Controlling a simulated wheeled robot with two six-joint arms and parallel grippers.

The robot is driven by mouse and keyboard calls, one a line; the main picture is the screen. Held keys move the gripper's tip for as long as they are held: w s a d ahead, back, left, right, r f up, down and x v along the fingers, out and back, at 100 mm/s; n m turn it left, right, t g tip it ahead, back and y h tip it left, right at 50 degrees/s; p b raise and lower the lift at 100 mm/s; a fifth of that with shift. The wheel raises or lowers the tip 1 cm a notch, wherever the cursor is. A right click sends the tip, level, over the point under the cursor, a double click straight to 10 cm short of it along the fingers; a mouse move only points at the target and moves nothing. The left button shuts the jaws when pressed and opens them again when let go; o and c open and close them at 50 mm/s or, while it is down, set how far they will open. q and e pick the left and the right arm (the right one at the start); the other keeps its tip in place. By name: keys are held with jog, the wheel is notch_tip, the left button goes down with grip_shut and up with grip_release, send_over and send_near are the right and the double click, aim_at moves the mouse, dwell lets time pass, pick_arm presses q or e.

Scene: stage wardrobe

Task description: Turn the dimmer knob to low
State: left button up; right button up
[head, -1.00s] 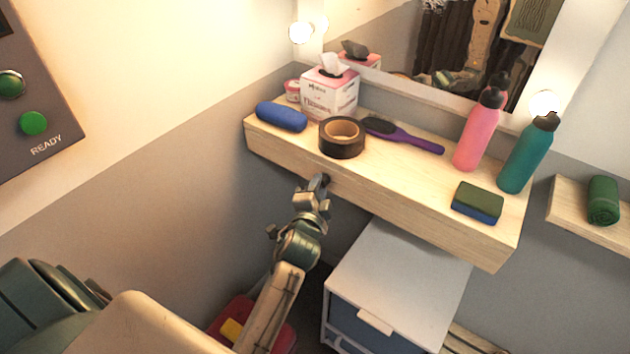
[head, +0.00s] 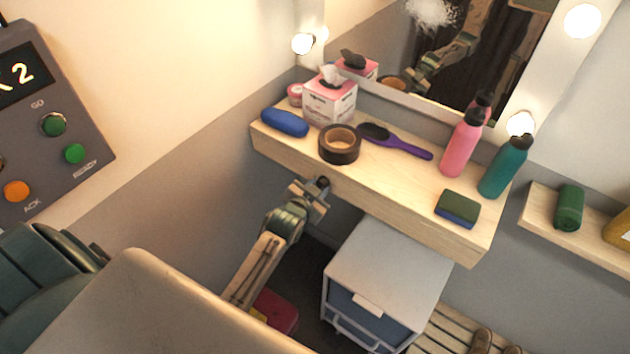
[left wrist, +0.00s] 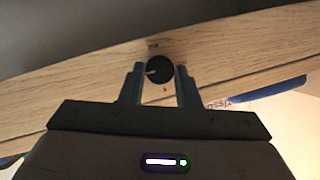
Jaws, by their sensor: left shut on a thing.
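The dimmer knob (left wrist: 159,70) is a small round black knob with a white pointer mark, set in the front edge of the wooden shelf. Its pointer faces left in the left wrist view; the small labels around it are too blurred to read. In the head view the knob (head: 323,182) shows as a dark spot at the end of my left arm. My left gripper (head: 316,193) is shut on the knob, with one finger on each side of it in the left wrist view (left wrist: 159,82). My right gripper is not in view.
On the shelf (head: 400,205) stand a tissue box (head: 328,103), tape roll (head: 339,150), purple hairbrush (head: 400,145), pink bottle (head: 462,150), teal bottle (head: 503,168) and sponge (head: 458,207). A white drawer unit (head: 385,265) stands below. A button panel (head: 45,125) hangs at left.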

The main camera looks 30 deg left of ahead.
pick_arm(q)
jog(key=shift+w+a+r+n+h+p, duration=0.1)
jog(key=shift+w+r+n+h+p, duration=0.15)
jog(key=shift+r+n+h+p, duration=0.25)
dwell(0.3)
jog(key=o, duration=0.8)
jog(key=shift+c, duration=0.2)
jog(key=shift+o, duration=1.1)
jog(key=shift+s+f, duration=0.1)
jog(key=shift+f, duration=0.1)
